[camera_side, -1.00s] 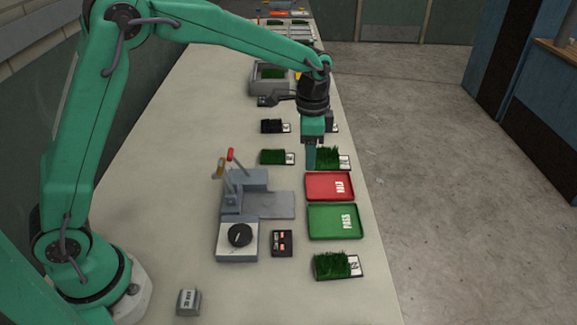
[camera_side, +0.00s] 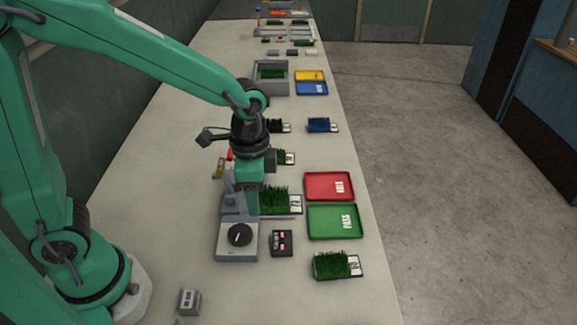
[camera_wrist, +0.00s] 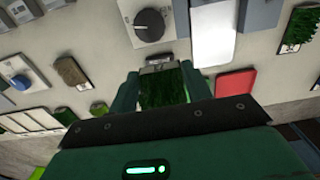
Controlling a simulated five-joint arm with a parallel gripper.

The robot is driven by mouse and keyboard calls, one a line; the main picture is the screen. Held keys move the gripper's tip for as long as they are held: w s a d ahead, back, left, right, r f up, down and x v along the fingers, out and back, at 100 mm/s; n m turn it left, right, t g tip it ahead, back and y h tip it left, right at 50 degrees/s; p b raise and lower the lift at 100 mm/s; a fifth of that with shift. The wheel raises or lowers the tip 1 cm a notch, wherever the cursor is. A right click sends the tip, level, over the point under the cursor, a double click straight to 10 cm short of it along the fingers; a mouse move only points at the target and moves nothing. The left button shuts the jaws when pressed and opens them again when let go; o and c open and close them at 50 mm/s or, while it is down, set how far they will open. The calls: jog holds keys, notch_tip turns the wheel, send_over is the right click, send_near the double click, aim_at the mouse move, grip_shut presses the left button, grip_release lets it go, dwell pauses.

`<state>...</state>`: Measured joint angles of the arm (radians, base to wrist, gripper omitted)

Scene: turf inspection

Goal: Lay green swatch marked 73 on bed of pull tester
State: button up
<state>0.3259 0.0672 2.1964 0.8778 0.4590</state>
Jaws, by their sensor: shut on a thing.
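My gripper (camera_side: 254,205) is shut on a green grass-like swatch (camera_side: 273,199) with a white label at its right end. The label's number is too small to read surely. The swatch is level over the bed (camera_side: 278,217) of the grey pull tester (camera_side: 237,240), covering most of it. I cannot tell whether it touches the bed or hangs just above. In the wrist view the swatch (camera_wrist: 162,90) sits between my two fingers. My arm and gripper partly hide the tester's upright part and red-tipped lever.
A red tray (camera_side: 330,187) and a green PASS tray (camera_side: 333,222) lie right of the tester. Another green swatch (camera_side: 332,266) lies at the front right, and one (camera_side: 283,157) behind the tester. A small black box (camera_side: 281,243) sits close in front of the bed.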

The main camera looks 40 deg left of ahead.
jog(key=shift+a, duration=0.1)
jog(key=w+a+f, duration=0.2)
jog(key=a, duration=0.1)
jog(key=w+a+f, duration=0.2)
jog(key=a, duration=0.1)
jog(key=w+a+f, duration=0.2)
jog(key=a+f, duration=0.1)
jog(key=shift+a, duration=0.35)
jog(key=shift+f, duration=2)
jog(key=shift+f, duration=0.15)
jog(key=o, duration=0.6)
jog(key=shift+o, duration=0.3)
notch_tip(320, 180, up, 12)
jog(key=shift+r, duration=0.2)
